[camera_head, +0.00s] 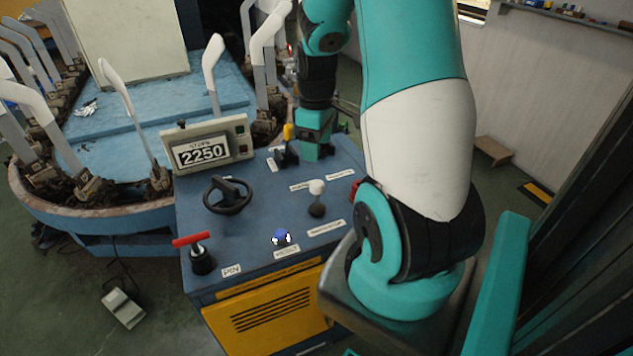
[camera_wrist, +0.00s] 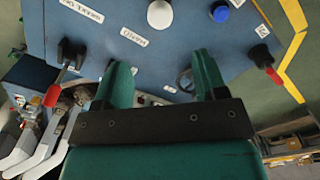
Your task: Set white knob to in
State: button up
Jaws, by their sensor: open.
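The white knob lies beyond the fingertips there. Small labels lie around the knob, too blurred to read surely.
A red-tipped black lever (camera_wrist: 66,70) is left in the wrist view.

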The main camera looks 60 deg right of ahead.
aim_at(316, 183)
notch_tip(316, 183, down, 12)
jog(key=shift+r, duration=0.15)
